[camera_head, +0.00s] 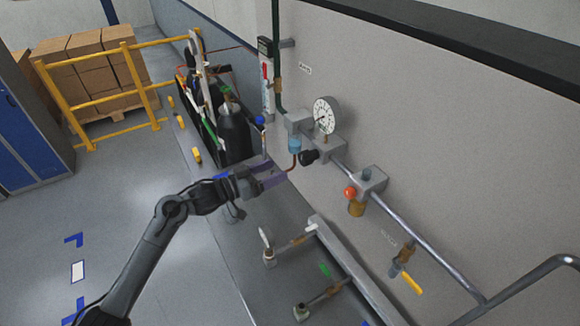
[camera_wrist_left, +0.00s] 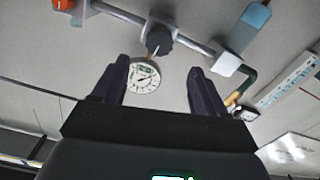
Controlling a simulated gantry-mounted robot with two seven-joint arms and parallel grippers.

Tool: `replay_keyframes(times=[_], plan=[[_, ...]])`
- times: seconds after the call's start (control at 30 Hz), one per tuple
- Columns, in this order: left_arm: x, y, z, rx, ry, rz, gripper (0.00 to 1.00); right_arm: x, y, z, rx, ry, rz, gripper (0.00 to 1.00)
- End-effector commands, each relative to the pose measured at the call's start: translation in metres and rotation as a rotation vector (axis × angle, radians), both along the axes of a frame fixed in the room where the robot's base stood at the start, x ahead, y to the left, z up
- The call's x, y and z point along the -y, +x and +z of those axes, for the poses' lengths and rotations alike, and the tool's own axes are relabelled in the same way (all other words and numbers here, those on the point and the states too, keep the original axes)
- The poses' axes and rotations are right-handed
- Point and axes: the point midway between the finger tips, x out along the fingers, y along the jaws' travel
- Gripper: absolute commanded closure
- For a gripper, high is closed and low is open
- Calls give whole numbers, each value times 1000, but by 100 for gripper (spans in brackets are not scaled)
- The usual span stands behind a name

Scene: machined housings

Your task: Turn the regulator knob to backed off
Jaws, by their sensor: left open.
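The regulator knob is the black knob (camera_head: 308,157) on the front of a grey block (camera_head: 327,149) on the wall pipe, below a round white gauge (camera_head: 326,115). In the left wrist view the dark ribbed knob (camera_wrist_left: 159,40) shows beyond the fingertips, between their lines, with the gauge (camera_wrist_left: 145,79) beneath it in the picture. My left gripper (camera_head: 280,169) is open and empty, its two purple fingers pointing toward the wall, apart from the knob and left of it. In the left wrist view its fingers (camera_wrist_left: 158,75) are spread wide. My right gripper is not in view.
An orange-red knob (camera_head: 350,192) sits further along the pipe, then a yellow-handled valve (camera_head: 412,284). Gas cylinders (camera_head: 233,134) stand behind the gripper.

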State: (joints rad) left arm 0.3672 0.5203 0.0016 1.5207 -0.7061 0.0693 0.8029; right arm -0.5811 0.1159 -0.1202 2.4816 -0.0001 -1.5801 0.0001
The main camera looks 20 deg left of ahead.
Motion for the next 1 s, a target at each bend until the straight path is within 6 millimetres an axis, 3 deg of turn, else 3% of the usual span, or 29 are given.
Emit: replay_keyframes(times=[0.03, 0.1, 0.27, 0.7, 1.0], plan=[[0, -2, -5, 14, 19, -4, 27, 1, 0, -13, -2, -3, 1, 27], [2, -1, -1, 22, 31, -6, 27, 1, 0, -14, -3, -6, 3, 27], [10, 9, 3, 22, 27, -7, 27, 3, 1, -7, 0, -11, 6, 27], [50, 65, 4, 22, 27, -8, 27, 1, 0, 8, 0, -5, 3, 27], [63, 83, 2, 22, 29, -7, 27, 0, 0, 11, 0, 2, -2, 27]])
